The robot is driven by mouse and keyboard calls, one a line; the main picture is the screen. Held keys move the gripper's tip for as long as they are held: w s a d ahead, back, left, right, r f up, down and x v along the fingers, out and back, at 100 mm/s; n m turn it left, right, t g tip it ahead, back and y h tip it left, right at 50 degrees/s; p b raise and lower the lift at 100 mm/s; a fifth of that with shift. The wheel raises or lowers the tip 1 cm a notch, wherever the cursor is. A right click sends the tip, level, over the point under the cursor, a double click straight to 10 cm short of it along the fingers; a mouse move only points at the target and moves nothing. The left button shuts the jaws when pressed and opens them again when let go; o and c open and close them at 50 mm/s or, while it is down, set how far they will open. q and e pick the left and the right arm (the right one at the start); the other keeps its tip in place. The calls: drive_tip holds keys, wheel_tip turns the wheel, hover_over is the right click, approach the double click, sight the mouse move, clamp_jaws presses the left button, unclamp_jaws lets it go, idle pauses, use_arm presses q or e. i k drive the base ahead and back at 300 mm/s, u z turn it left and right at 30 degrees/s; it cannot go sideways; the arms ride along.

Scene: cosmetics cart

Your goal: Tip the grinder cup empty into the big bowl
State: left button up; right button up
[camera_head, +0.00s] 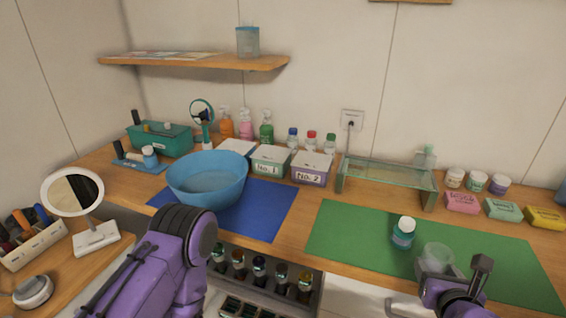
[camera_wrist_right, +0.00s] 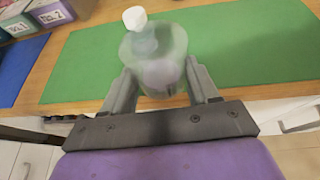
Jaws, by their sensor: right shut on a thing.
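The big blue bowl (camera_head: 180,190) stands upright on the blue mat at the left of the bench. My right gripper (camera_head: 437,272) is shut on a clear cup (camera_head: 436,252), which looks like the grinder cup, over the front of the green mat. The cup (camera_wrist_right: 165,65) also shows between the fingers of my right gripper (camera_wrist_right: 162,88) in the right wrist view. I cannot tell what is in it. My left arm (camera_head: 178,255) comes up in front of the bowl; its gripper is not visible.
A teal bottle with a white cap (camera_head: 403,233) stands just left of the cup. The green mat (camera_head: 345,235) is otherwise mostly clear. A glass stand (camera_head: 388,178), lidded box No. 2 (camera_head: 311,173) and box No. 1 (camera_head: 270,165) line the back.

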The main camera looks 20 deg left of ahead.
sight(213, 179)
drive_tip(key=u, duration=0.65)
drive_tip(key=k, duration=0.85)
drive_tip(key=u, duration=1.1)
drive_tip(key=i, duration=1.35)
drive_tip(key=z, duration=0.75)
